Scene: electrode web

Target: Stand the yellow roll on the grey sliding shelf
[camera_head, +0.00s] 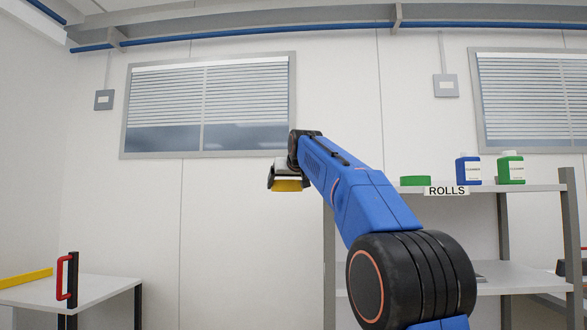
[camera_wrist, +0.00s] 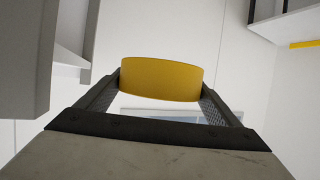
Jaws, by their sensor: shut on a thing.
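The yellow roll (camera_head: 287,185) is held in the air by my gripper (camera_head: 284,178), in front of the wall under the left window. In the wrist view the roll (camera_wrist: 160,80) sits between the two fingers, which are shut on its sides. A shelf unit stands at the right in the head view, its upper board (camera_head: 540,187) labelled ROLLS (camera_head: 447,190) and a lower board (camera_head: 520,279) below. My arm hides part of the unit. I cannot tell which part is the grey sliding shelf. The roll is apart from the unit.
A white table (camera_head: 100,290) at the left bears a yellow bar (camera_head: 25,277) and a red-and-black handled thing (camera_head: 67,280).

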